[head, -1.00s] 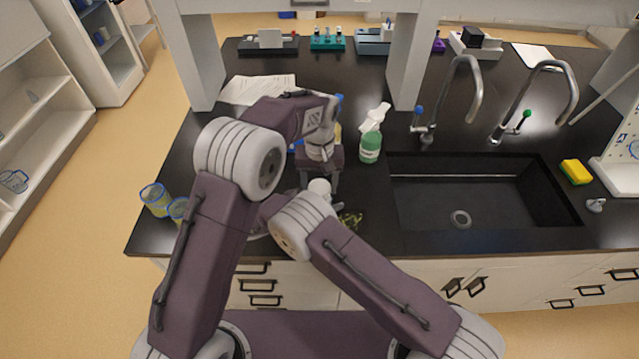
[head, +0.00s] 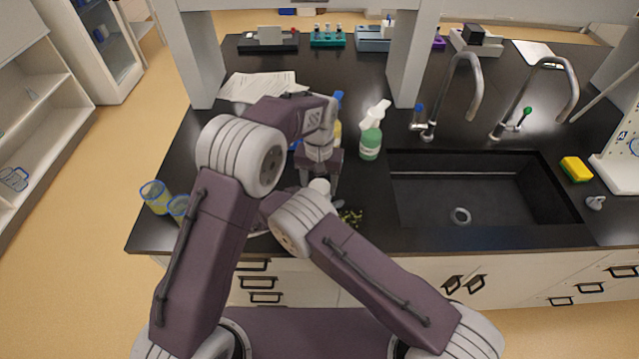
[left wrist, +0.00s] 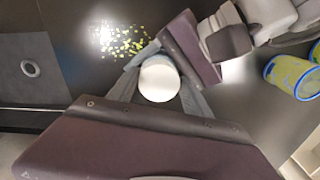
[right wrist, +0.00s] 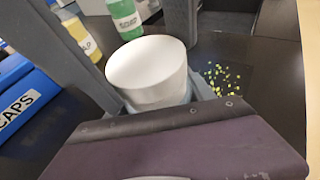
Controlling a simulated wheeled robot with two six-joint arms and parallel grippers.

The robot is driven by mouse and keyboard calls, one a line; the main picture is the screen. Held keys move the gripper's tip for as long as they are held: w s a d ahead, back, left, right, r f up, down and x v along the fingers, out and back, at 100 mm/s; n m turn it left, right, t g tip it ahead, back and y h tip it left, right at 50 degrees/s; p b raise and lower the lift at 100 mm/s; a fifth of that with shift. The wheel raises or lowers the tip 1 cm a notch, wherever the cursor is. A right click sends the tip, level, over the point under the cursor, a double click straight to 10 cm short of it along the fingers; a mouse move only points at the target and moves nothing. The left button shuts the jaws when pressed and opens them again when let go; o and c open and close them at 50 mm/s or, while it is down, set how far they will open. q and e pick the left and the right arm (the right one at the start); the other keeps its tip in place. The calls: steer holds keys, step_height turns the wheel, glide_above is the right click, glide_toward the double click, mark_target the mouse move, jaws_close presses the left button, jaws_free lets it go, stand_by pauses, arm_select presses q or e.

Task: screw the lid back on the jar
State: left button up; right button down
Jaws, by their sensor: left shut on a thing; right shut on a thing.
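The white round lid (head: 319,186) is low between the fingers of my left gripper (left wrist: 160,88), which is shut on it from above. The lid also fills the middle of the left wrist view (left wrist: 159,78). In the right wrist view the lid (right wrist: 147,62) sits level over the pale jar (right wrist: 165,97), of which only a strip below the lid shows. My right gripper (right wrist: 157,98) is shut on the jar from the side. In the head view my arms mostly hide the right gripper and the jar. I cannot tell how tightly the lid sits.
Yellow-green bits (head: 350,217) lie scattered beside the jar. A green spray bottle (head: 370,145) stands behind, left of the sink (head: 460,190). A blue caps bin (right wrist: 22,105) and a yellow bottle (right wrist: 82,38) are close by. Yellow beakers (head: 155,197) stand at the left edge.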

arm_select(q)
steer(key=m, duration=0.6)
steer(key=shift+a, duration=0.15)
steer(key=m, duration=0.3)
steer(key=shift+w, duration=0.15)
steer(key=m, duration=0.4)
steer(key=shift+w+a+m, duration=0.1)
steer(key=shift+m, duration=0.3)
steer(key=o, duration=1.3)
steer(key=shift+r, duration=2.25)
